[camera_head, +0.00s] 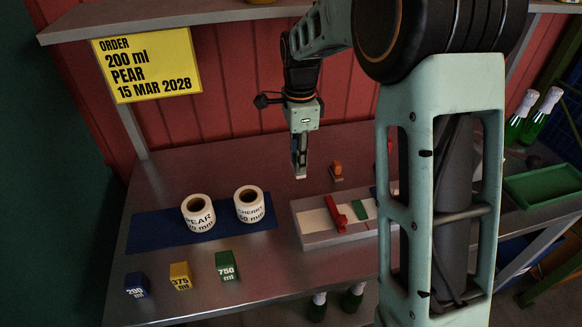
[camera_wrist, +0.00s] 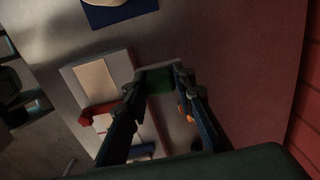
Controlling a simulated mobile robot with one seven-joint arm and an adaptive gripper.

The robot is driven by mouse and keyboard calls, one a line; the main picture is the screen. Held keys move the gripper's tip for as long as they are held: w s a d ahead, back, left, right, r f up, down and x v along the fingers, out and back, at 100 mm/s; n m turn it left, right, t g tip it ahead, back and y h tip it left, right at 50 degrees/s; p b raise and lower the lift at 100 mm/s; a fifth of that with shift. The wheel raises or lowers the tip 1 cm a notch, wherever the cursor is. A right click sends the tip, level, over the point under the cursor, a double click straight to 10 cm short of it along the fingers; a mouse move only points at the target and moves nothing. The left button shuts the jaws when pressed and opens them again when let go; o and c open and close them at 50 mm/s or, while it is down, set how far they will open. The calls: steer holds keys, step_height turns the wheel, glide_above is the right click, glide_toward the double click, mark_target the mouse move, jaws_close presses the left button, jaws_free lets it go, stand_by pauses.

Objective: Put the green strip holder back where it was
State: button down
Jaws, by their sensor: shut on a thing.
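My gripper (camera_head: 299,172) hangs above the back middle of the grey table and points down. In the wrist view my gripper (camera_wrist: 157,82) is shut on a dark green piece with a grey edge, the green strip holder (camera_wrist: 160,80), held between the fingertips. In the head view only a small pale bit shows at the fingertips, so its green face is hidden there. The grey block (camera_head: 316,240) lies to the right and nearer the front, below my gripper. It bears a pale sheet, a red bar (camera_head: 335,214) and a green patch (camera_head: 358,209).
A blue mat (camera_head: 150,233) bears the pear roll (camera_head: 198,213) and the cherry roll (camera_head: 249,204). Blue, yellow and green volume cubes (camera_head: 180,276) stand in front. A small orange-topped object (camera_head: 337,171) stands behind the block. A green tray (camera_head: 545,184) is at the right.

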steer(key=w+f, duration=0.1)
steer(key=w+a+f, duration=0.1)
steer(key=f, duration=0.1)
steer(key=w+f, duration=0.1)
steer(key=shift+w+a+f, duration=0.25)
steer(key=shift+a+f, duration=0.05)
steer(key=shift+f, duration=0.1)
steer(key=shift+w+f+p, duration=0.1)
steer(key=shift+f+p, duration=0.25)
steer(key=shift+f, duration=1.25)
steer(key=shift+f, duration=0.2)
steer(key=c, duration=1.6)
jaws_free()
steer(key=shift+r, duration=0.1)
step_height(320, 180, up, 8)
steer(key=shift+f+b, duration=0.15)
steer(key=shift+b, duration=0.15)
